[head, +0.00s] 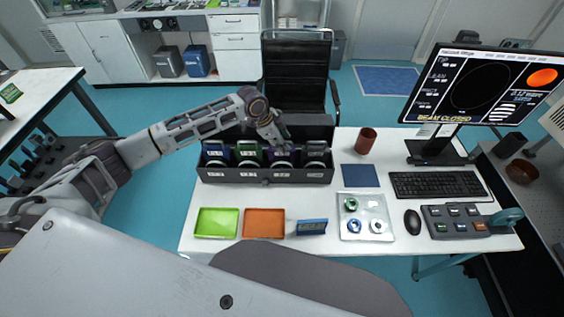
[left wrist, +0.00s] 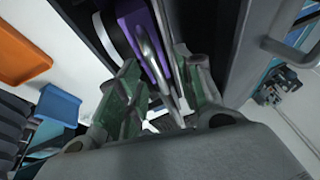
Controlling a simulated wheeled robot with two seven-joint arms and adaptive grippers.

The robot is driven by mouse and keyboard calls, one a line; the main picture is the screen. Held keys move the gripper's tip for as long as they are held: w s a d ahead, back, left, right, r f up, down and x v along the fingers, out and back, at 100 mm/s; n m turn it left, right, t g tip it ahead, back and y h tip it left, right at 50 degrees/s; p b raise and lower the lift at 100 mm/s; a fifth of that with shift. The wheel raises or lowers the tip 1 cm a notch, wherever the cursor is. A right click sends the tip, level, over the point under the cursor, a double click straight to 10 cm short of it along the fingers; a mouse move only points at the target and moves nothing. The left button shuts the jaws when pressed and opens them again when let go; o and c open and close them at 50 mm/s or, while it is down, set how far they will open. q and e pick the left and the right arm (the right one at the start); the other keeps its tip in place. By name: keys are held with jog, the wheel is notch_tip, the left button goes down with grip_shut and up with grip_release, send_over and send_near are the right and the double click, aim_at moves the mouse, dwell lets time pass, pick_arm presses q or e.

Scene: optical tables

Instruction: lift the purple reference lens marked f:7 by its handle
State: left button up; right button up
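The purple lens (head: 282,160) stands in a dark rack (head: 222,178) with several slots, between a green lens (head: 249,153) and a grey one (head: 316,153). The f:7 mark is too small to read. My left gripper (head: 281,141) is right above the purple lens and partly covers it. In the left wrist view, the purple lens (left wrist: 143,38) shows beyond the greenish fingers of my left gripper (left wrist: 165,92). A light grey handle (left wrist: 154,62) reaches down between the fingers, which stand apart. I see no clear grip on it. My right gripper is not in view.
A blue lens (head: 216,154) stands at the rack's left end. A green tray (head: 216,223), an orange tray (head: 264,223) and a clear tray (head: 365,228) with small parts lie in front. A brown cup (head: 366,141) and monitor (head: 483,88) stand right of the rack.

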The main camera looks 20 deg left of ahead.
pick_arm(q)
grip_shut()
jog(key=shift+r, duration=0.1)
dwell(0.5)
jog(key=shift+r, duration=0.1)
notch_tip(320, 180, up, 18)
jog(key=b, duration=0.1)
jog(key=shift+b, duration=0.35)
dwell(0.8)
